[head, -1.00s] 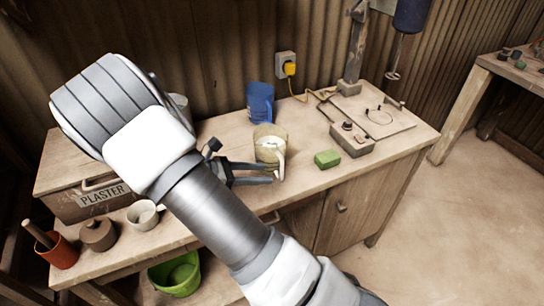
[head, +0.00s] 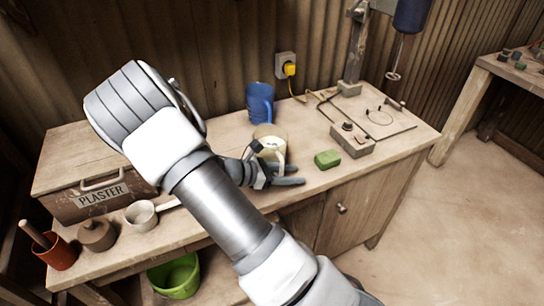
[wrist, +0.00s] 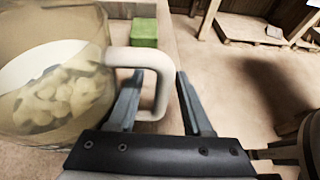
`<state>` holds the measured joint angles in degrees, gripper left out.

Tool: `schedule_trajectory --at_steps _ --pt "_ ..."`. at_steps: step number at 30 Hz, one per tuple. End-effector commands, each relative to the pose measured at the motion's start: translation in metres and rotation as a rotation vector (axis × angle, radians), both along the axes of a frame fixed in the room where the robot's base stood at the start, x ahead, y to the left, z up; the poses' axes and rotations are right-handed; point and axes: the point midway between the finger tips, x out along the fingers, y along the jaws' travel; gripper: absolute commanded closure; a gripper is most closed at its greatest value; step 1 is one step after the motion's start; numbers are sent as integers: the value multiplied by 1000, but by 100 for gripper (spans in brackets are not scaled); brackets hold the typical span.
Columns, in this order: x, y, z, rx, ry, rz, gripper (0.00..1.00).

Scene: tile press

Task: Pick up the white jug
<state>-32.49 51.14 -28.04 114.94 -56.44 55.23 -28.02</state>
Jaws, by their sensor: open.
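The white jug (head: 266,139) stands on the workbench, with a pale, see-through-looking body and a white handle on its front right side. In the wrist view the jug (wrist: 45,85) fills the left side, with pale lumpy contents showing. My gripper (head: 287,175) is open at the jug's handle side, near the bench's front edge. In the wrist view my gripper (wrist: 157,80) has the outer bar of the handle (wrist: 162,92) between its fingers. The left finger shows within the handle's loop; the right finger is outside, with a gap. I cannot tell whether either finger touches the handle.
A blue jug (head: 260,102) stands behind the white jug. A green block (head: 327,159) lies right of it, before a grey control box (head: 351,140) and a mixer stand (head: 352,60). A plaster box (head: 85,165), small pots and a scoop (head: 141,214) are at left.

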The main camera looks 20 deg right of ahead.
Motion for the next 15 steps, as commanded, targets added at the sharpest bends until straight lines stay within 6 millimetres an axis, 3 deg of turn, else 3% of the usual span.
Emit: schedule_trajectory --at_steps 2,9,15 --pt "0 0 0 0 0 0 55" --pt "0 1 0 0 0 0 99" --pt "0 1 0 0 1 0 100"
